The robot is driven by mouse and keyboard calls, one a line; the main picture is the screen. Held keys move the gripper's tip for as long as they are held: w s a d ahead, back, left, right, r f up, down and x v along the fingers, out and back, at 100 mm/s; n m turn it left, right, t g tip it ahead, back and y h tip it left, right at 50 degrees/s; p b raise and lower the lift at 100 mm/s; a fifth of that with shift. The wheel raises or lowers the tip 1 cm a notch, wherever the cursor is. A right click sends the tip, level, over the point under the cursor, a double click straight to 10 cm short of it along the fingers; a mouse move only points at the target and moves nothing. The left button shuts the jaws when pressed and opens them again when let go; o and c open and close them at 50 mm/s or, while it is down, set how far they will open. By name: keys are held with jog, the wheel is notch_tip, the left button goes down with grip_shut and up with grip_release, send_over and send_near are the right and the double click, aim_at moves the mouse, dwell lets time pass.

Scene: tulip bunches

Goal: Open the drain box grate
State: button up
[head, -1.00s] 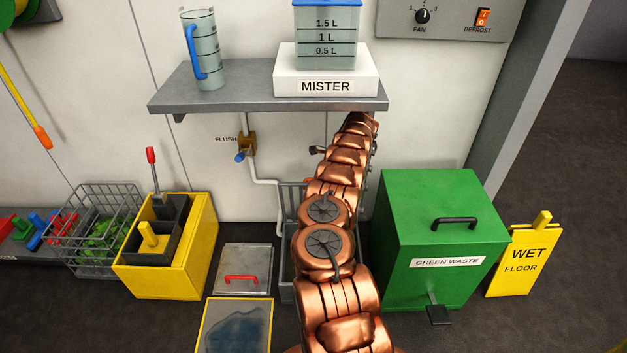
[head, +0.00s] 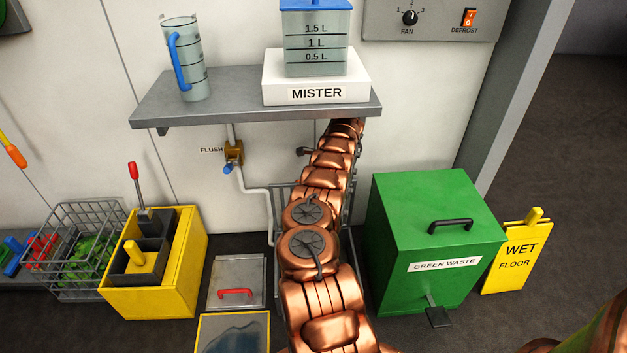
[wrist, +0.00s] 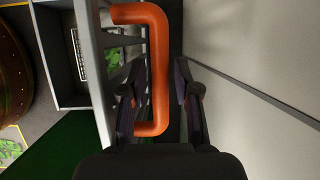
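A grey metal cover (head: 250,275) with a red handle (head: 236,293) lies low on the floor in the head view, left of my arm. It looks like the drain box grate, and it lies flat and closed. My gripper (wrist: 159,75) shows in the wrist view with its two fingers apart. A thick orange handle (wrist: 158,50) on a grey slatted frame (wrist: 98,75) runs between the fingers. The left finger is close to the handle, and a gap shows before the right finger. I cannot tell whether they touch. In the head view the gripper is hidden behind my arm.
A green waste bin (head: 420,225) stands right of my arm, with a wet-floor sign (head: 520,262) beyond. A grey shelf (head: 225,100) overhangs the arm's far end.

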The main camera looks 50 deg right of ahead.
jog(key=shift+o, duration=0.6)
jog(key=shift+s+d, duration=0.2)
jog(key=shift+s, duration=0.1)
jog(key=shift+r, duration=0.1)
jog(key=shift+s+d+r, duration=0.1)
jog(key=shift+r, duration=0.25)
jog(key=shift+v, duration=1.2)
jog(key=s+d, duration=0.6)
jog(key=s, duration=0.3)
jog(key=shift+s+d+f, duration=0.2)
jog(key=shift+s+d, duration=0.15)
jog(key=shift+s, duration=0.05)
